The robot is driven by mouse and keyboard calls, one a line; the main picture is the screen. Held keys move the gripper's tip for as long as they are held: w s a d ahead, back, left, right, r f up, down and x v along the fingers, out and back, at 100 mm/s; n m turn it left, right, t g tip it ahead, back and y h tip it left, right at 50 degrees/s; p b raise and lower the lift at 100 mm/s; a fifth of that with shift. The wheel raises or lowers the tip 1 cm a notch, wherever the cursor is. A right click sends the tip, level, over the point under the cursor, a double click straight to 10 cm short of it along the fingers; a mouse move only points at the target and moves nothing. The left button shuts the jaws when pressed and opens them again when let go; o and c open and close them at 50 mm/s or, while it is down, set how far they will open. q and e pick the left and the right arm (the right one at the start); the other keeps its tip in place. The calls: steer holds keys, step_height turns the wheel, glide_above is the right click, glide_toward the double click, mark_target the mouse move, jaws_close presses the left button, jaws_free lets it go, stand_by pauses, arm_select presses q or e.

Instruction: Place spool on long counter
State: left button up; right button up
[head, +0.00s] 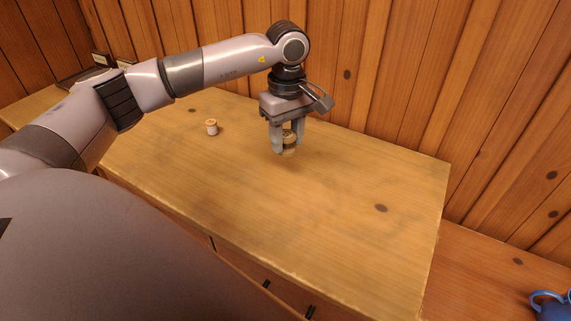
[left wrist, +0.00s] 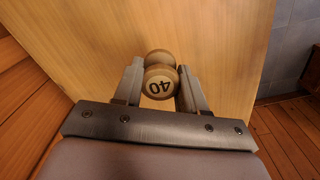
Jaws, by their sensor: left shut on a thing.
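My left gripper (head: 289,141) is shut on a small wooden spool (head: 289,149) above the long counter (head: 340,220). I cannot tell whether the spool touches the counter top. In the left wrist view the spool (left wrist: 160,84) sits between the two fingers of my left gripper (left wrist: 161,88), and its end face shows the number 40. The counter top (left wrist: 90,35) fills much of that view behind it. My right gripper is not in view.
Another small spool with a pale middle (head: 211,127) stands on the counter, left of my gripper. A wood-plank wall (head: 390,80) runs along the back. A blue mug (head: 548,304) is at the lower right, beyond the counter's end. The counter's right part is clear.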

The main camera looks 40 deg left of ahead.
mark_target(287, 180)
arm_select(q)
step_height(287, 180, down, 9)
steer(key=shift+r, duration=0.2)
stand_by(0.3)
steer(key=shift+f, duration=0.2)
steer(key=o, duration=1.1)
steer(key=shift+r, duration=0.1)
